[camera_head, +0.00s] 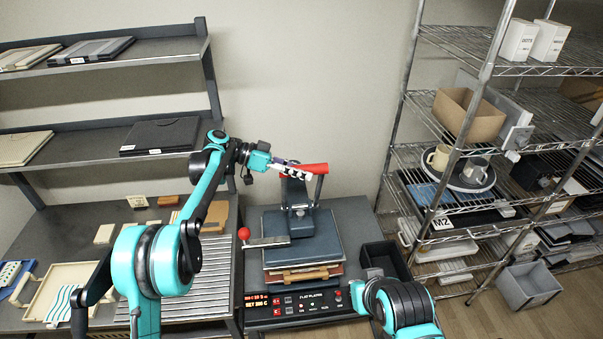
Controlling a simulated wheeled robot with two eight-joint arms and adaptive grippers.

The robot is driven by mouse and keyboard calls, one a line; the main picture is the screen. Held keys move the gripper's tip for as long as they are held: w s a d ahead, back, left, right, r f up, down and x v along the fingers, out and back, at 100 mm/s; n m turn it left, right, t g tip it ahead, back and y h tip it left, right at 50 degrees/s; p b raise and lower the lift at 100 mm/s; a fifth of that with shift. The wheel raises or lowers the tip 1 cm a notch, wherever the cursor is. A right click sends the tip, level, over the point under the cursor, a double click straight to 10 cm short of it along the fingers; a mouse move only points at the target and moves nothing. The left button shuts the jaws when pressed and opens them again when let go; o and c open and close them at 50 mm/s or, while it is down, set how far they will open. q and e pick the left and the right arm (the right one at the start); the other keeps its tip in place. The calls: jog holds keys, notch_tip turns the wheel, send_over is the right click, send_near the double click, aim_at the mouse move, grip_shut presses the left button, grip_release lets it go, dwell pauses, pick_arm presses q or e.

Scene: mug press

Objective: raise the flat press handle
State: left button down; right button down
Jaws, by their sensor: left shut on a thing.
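A side lever with a red ball (243,233) sticks out left of the press. A black bin (384,260) stands to its right. A wire rack (450,150) with mugs and boxes is at the right. Wall shelves (110,140) and a cluttered bench are at the left.

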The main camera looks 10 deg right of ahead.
pick_arm(q)
jog(key=shift+w+r, duration=0.2)
jog(key=shift+r, duration=0.25)
jog(key=c, duration=1.3)
grip_release()
jog(key=shift+o, duration=0.6)
jog(key=shift+w+f, duration=0.15)
jog(key=shift+f, duration=0.05)
jog(key=shift+a+r, duration=0.1)
jog(key=shift+a, duration=0.2)
jog(key=v, duration=1.1)
jog(key=shift+a, duration=0.3)
